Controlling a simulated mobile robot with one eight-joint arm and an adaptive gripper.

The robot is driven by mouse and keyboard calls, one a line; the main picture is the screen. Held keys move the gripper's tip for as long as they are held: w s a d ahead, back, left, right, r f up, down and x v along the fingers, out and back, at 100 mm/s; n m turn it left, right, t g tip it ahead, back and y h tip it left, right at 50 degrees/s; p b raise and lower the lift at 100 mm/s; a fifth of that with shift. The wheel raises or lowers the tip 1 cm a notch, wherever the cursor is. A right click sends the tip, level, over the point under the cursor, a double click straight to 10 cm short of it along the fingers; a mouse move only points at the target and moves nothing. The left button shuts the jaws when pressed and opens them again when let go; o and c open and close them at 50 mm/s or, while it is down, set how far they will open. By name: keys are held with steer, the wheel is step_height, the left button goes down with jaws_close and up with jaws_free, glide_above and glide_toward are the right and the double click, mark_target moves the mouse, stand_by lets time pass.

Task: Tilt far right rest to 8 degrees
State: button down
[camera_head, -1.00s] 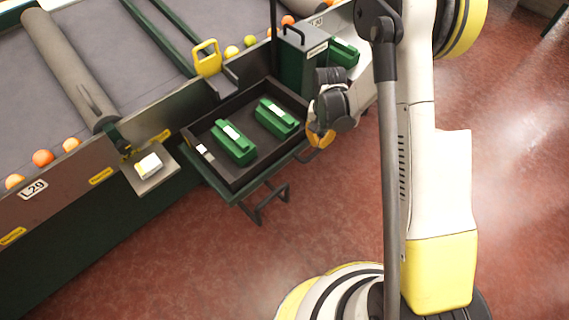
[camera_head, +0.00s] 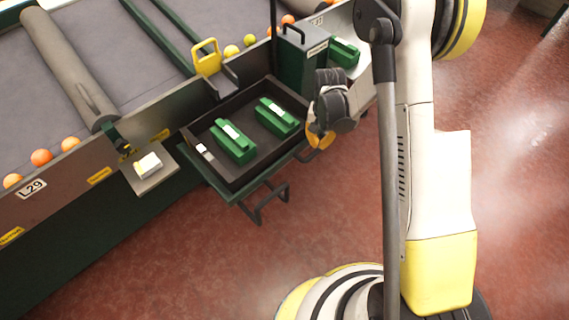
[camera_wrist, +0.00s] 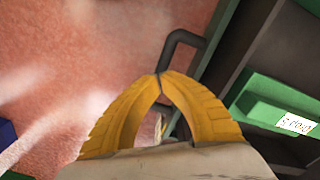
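No part is clearly marked as the far right rest, so I cannot tell which one it is. Two green blocks with white labels, a left one (camera_head: 234,143) and a right one (camera_head: 275,117), lie in a black tray (camera_head: 232,183). Another green block (camera_head: 343,53) sits beyond the dark green box, partly hidden. My gripper (camera_head: 320,141) hangs at the tray's right end. In the wrist view my gripper (camera_wrist: 160,76) has its yellow fingertips together with nothing seen between them. A dark bent handle (camera_wrist: 181,38) is behind the tips; contact is unclear. A labelled green block (camera_wrist: 268,109) is to their right.
A conveyor with a grey roller (camera_head: 65,68) and several oranges (camera_head: 40,157) runs behind the tray. A dark green box (camera_head: 301,58) with a handle and a yellow-handled piece (camera_head: 207,57) stand along its edge. A small plate (camera_head: 150,171) juts out left. The red floor (camera_head: 220,270) in front is open.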

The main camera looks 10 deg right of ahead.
mark_target(318, 150)
steer(key=shift+f+b, duration=0.85)
steer(key=shift+f, duration=0.25)
stand_by(0.6)
steer(key=shift+f, duration=1.35)
stand_by(1.0)
steer(key=shift+r+p, duration=2.6)
steer(key=shift+r, duration=1.95)
